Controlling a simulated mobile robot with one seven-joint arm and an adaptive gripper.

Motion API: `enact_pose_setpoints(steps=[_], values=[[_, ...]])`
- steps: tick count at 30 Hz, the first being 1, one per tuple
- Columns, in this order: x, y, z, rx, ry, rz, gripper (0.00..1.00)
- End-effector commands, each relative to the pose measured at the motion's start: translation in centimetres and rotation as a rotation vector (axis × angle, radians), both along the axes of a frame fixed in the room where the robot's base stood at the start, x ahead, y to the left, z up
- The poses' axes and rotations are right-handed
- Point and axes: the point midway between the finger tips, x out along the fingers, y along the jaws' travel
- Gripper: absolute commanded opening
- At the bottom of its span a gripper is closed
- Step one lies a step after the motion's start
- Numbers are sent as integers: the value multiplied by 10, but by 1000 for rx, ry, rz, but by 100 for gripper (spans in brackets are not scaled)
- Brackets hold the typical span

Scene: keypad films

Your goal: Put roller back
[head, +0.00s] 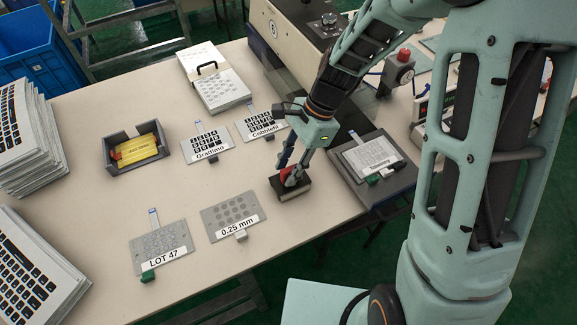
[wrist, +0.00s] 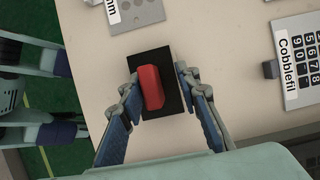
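A red rounded bar (wrist: 151,88), which looks like the roller or its handle, lies on a dark rectangular block (wrist: 163,64). In the head view the dark block (head: 292,190) sits near the table's front edge, and the red bar (head: 290,176) shows partly behind my fingers. My gripper (wrist: 161,82) is open and points down over the block, one finger on each side of the red bar. In the wrist view there is a gap between the bar and the right finger; the left fingertip is close to it, and I cannot tell whether they touch.
A grey tray (head: 164,153) with yellow cards stands on the left. Labelled plates, LOT 47 (head: 160,243) and 0.25 mm (head: 222,228), lie left of the block. A dark fixture (head: 393,182) with a plate stands to the right. Bare table (head: 90,205) is clear at left.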

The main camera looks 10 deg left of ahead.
Motion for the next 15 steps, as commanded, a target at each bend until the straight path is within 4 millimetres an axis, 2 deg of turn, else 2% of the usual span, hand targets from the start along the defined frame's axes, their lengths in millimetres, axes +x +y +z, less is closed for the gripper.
enact_pose_setpoints(steps=[4, 8, 15], values=[[1, 0, 6, 1, -2, 0, 30], [4, -1, 21, 2, -6, -1, 30], [16, -18, 71, 2, -8, -2, 30]])
